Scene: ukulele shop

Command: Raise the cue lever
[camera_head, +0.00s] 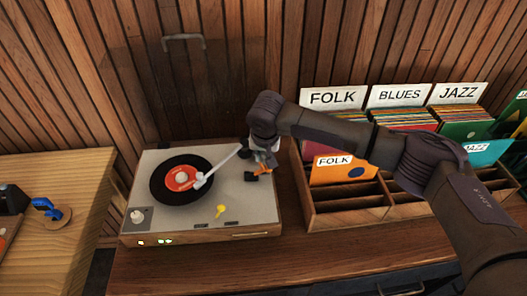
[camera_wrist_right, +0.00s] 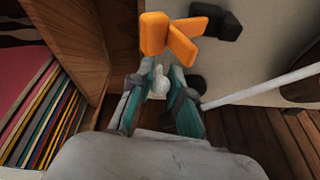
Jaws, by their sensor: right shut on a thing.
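The turntable (camera_head: 150,226) stands on the counter with a black record (camera_head: 168,196) on its platter. Its white tonearm (camera_head: 222,166) reaches over the record, the head near the orange label; it also crosses the right wrist view (camera_wrist_right: 262,90). A small yellow lever (camera_head: 220,211) stands on the deck near the front. A low black part (camera_head: 250,176) sits by the tonearm's base; I cannot tell which is the cue lever. My right gripper (camera_head: 264,168) is at the deck's right rear, its orange fingertips (camera_wrist_right: 168,38) together beside the black part. What it grips is hidden.
A wooden record crate (camera_head: 345,219) with FOLK, BLUES and JAZZ dividers stands close right of the turntable. Behind is a slatted wood wall (camera_head: 240,40) and a clear lid with a handle (camera_head: 184,37). A wooden table (camera_head: 60,165) at left holds a blue clip (camera_head: 46,208).

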